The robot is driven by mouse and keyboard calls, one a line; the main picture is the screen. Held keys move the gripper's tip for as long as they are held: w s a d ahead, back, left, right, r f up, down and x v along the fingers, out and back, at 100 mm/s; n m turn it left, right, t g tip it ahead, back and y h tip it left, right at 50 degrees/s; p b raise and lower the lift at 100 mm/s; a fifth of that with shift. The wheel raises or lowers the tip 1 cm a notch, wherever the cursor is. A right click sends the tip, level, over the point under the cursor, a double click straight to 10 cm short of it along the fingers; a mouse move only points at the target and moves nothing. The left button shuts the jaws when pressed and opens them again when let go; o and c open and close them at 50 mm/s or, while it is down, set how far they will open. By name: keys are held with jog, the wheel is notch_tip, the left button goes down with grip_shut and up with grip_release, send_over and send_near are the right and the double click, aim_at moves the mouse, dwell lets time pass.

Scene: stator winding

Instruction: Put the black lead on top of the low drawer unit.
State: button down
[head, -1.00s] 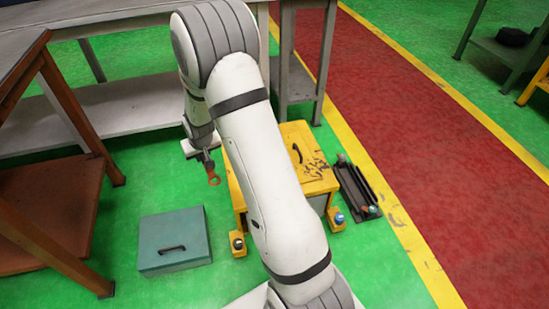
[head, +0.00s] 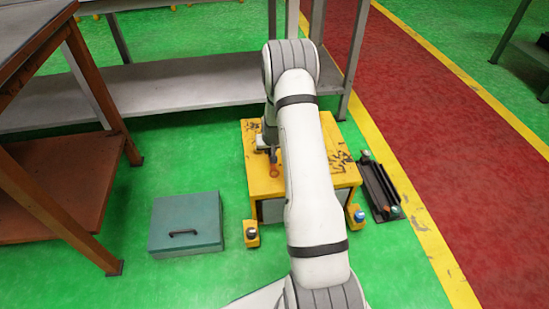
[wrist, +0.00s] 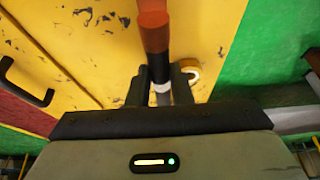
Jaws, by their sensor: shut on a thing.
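The low drawer unit (head: 262,187) has a scuffed yellow top and stands in the middle of the head view. Its yellow top (wrist: 225,30) fills much of the wrist view. My gripper (wrist: 161,78) is shut on the black lead (wrist: 158,66), which has a black section, a pale band and an orange-brown end (wrist: 153,18). In the head view my gripper (head: 271,150) is over the left part of the unit's top, and the lead's orange end (head: 274,171) shows below it. I cannot tell whether the lead touches the top. My arm hides part of the unit.
A tan ring (wrist: 194,74) shows beside the right finger. A teal box (head: 186,222) stands left on the green floor. Small yellow blocks (head: 252,233) (head: 355,216) stand by the unit, and a dark tray (head: 378,187) lies to its right. A grey bench (head: 180,86) stands behind.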

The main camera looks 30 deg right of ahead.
jog(key=shift+f+b, duration=0.8)
jog(key=shift+f, duration=1.1)
jog(key=shift+f, duration=0.25)
jog(key=c, duration=1.3)
grip_release()
jog(key=shift+r, duration=0.1)
